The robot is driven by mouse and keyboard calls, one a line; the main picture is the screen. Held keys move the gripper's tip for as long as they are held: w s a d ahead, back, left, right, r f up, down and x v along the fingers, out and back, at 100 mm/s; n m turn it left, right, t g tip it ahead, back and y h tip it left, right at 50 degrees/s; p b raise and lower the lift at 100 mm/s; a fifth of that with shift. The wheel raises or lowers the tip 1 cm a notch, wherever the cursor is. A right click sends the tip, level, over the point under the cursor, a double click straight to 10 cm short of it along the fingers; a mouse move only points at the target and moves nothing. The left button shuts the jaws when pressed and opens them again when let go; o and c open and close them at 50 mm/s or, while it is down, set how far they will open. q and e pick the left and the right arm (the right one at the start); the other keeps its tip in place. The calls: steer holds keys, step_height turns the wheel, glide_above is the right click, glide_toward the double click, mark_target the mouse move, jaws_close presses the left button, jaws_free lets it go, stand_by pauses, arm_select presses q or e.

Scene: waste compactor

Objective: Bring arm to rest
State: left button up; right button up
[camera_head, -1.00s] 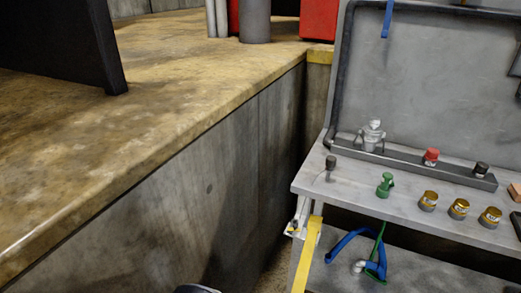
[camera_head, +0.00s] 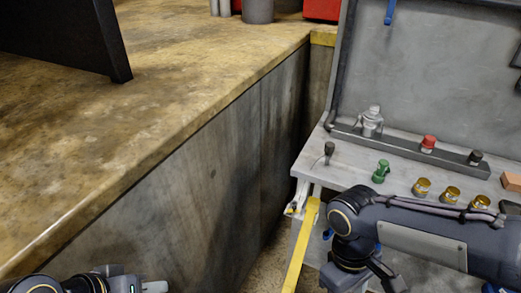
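My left arm comes in at the bottom left corner. Its gripper (camera_head: 148,286) shows only in part at the bottom edge, over the floor side of the concrete wall, with a light grey tip pointing right. Its finger gap cannot be made out. My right arm comes in from the right, in front of the workbench (camera_head: 342,176), and bends down at its left end. Dark parts of its lower end (camera_head: 372,278) reach the bottom edge, and the fingers cannot be made out. I see nothing held in either hand.
The bench carries a green bottle (camera_head: 381,171), a dark small tool (camera_head: 328,152), gold-lidded jars (camera_head: 422,187) and a rail with red (camera_head: 428,144) and black caps. A yellow strip (camera_head: 301,245) runs down its left side. A concrete ledge (camera_head: 180,85) fills the left.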

steer(key=d+r+m+t+y+p, duration=0.2)
steer(key=d+r+m+t+y, duration=0.1)
steer(key=r+m+t+y, duration=0.2)
steer(key=shift+s+d+r+m+t, duration=0.4)
steer(key=shift+r+m+t, duration=0.7)
steer(key=shift+m+t, duration=0.75)
steer(key=shift+a, duration=0.1)
